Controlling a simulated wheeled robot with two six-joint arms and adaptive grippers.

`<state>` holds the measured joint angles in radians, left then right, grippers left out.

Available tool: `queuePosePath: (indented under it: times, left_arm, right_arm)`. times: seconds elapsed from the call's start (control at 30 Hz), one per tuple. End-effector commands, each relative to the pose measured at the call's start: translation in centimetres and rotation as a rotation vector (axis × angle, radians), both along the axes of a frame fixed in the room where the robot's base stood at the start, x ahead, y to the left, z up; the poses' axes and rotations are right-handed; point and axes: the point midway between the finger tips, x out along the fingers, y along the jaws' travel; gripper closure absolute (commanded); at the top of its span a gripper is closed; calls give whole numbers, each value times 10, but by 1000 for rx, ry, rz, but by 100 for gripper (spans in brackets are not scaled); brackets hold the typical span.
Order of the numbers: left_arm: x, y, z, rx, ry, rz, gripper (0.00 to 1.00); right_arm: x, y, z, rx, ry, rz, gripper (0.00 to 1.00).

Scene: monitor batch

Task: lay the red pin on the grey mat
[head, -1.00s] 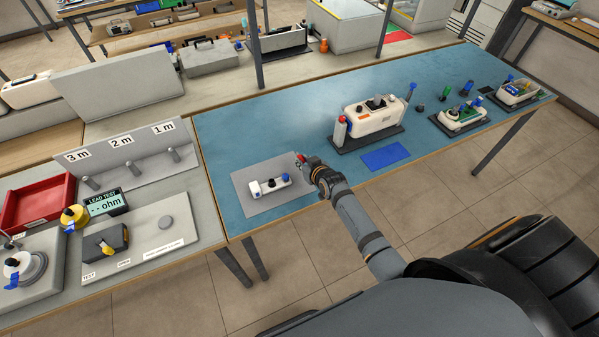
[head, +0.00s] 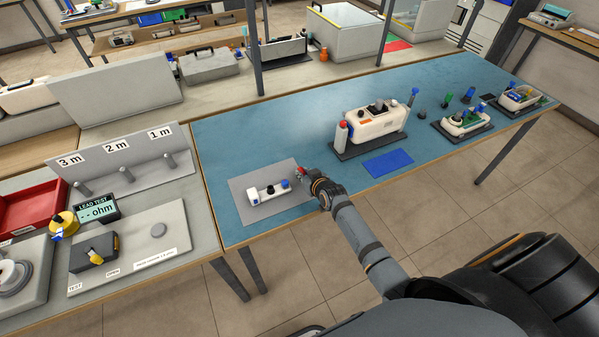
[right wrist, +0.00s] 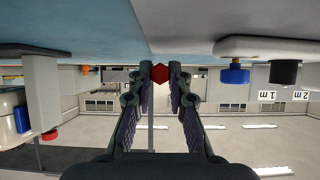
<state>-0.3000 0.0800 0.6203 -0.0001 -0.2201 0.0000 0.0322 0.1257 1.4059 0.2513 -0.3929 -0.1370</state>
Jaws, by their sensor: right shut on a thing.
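The grey mat (head: 254,216) lies on the blue bench top. A white unit (head: 267,193) with a blue and a black knob sits on it. My right gripper (head: 302,172) is at the mat's right side, low by the bench. In the right wrist view my right gripper (right wrist: 160,75) is shut on the red pin (right wrist: 160,72), which shows as a small red end between the fingertips. The bench surface is inverted along the top of that view. I cannot tell whether the pin touches the mat. My left gripper is not in view.
A larger white monitor (head: 376,121) stands on a dark base to the right, with a blue pad (head: 388,163) in front. A smaller unit (head: 462,122) stands farther right. The lead test board (head: 140,235) is at the left. The mat's front part is clear.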

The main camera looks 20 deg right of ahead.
Motion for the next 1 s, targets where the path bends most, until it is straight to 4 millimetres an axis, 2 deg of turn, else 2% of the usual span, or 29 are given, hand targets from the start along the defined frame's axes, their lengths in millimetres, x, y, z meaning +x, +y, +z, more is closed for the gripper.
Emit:
queuePosePath:
  times: [0.5,0.8,0.83,1.0]
  left_arm:
    - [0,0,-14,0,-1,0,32]
    - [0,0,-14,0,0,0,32]
    - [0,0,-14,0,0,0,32]
    - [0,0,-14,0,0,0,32]
  right_arm:
    - [0,0,-17,1,0,0,100]
    - [0,0,-17,1,0,0,100]
    - [0,0,-17,1,0,0,78]
    - [0,0,-17,0,0,0,56]
